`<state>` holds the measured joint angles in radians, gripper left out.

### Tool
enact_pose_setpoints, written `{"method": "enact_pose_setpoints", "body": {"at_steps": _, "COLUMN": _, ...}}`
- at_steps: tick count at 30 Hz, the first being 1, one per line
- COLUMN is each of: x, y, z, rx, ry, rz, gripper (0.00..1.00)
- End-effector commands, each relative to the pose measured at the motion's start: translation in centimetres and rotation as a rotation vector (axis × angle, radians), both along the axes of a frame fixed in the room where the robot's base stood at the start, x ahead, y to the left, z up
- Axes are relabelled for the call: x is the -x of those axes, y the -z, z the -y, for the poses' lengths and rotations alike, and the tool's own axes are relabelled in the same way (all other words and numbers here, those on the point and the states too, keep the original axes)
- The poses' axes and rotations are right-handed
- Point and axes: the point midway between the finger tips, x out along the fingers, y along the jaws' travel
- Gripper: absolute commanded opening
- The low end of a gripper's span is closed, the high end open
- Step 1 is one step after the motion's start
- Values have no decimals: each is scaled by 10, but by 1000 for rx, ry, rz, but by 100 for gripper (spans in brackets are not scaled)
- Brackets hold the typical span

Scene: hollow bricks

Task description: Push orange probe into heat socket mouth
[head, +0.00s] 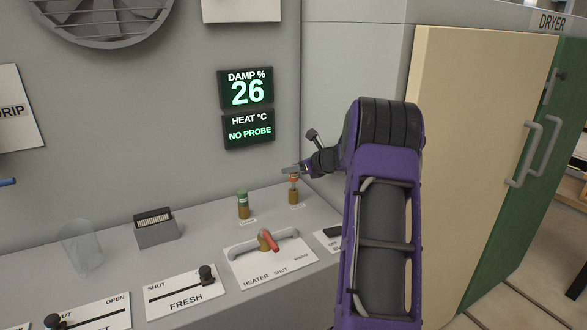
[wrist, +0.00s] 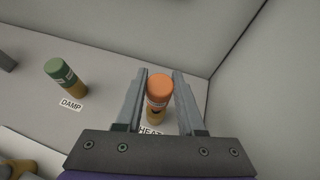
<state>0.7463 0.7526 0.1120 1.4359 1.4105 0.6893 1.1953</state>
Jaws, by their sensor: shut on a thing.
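The orange probe (head: 293,178) stands upright above the brass heat socket (head: 293,197) at the back right of the counter. My gripper (head: 290,170) is shut on the orange probe near its top. In the wrist view the orange cap (wrist: 160,86) shows between my two fingers, with the brass socket (wrist: 156,116) right below it. The probe is in line with the socket mouth; I cannot tell how deep it sits. The HEAT label is partly hidden by my gripper. The heat display (head: 249,131) reads NO PROBE.
A green probe (head: 243,199) stands in the DAMP socket to the left. A heater lever (head: 268,241) and a FRESH slider (head: 206,276) are in front. A glass (head: 82,246) and a grey box (head: 155,228) stand farther left. Walls rise close behind and right.

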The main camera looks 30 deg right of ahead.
Motion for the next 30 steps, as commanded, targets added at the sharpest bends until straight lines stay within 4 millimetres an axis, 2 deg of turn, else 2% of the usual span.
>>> {"method": "enact_pose_setpoints", "body": {"at_steps": 30, "x": 0, "y": 26, "z": 0, "rx": -1, "ry": 0, "rz": 1, "gripper": 0}}
